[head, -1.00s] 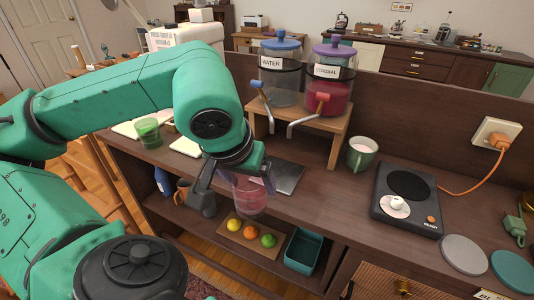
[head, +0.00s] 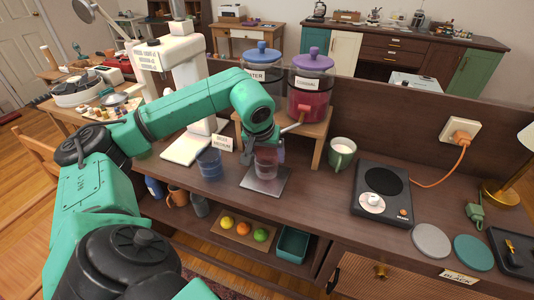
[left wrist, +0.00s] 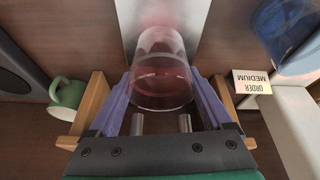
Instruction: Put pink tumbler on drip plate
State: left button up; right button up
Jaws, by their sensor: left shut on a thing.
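The pink tumbler (head: 266,164) is see-through and looks upright in the head view. My left gripper (head: 268,150) is shut on it, with a finger on each side in the left wrist view (left wrist: 162,92). I cannot tell whether the tumbler's base touches the plate. My right gripper is out of view.
The wooden stand (head: 312,130) with the water (head: 262,65) and cordial (head: 310,88) dispensers is close behind. A blue tumbler (head: 209,164) and an order card (head: 222,143) are to the left. A green mug (head: 341,154) and hotplate (head: 382,192) are to the right.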

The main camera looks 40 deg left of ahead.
pick_arm(q)
jog(key=shift+f, duration=0.6)
jog(key=shift+a+f, duration=0.1)
jog(key=shift+f, duration=0.2)
jog(key=o, duration=1.4)
jog(key=shift+o, duration=0.2)
jog(key=shift+s, duration=0.1)
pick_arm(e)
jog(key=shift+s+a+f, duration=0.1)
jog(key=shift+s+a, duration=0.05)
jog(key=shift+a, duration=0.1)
pick_arm(q)
jog(key=shift+r, duration=0.15)
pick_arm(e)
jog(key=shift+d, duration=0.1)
pick_arm(q)
jog(key=shift+r, duration=0.3)
jog(key=v, duration=1.1)
jog(key=shift+s+r, duration=0.2)
jog(key=shift+s, duration=0.1)
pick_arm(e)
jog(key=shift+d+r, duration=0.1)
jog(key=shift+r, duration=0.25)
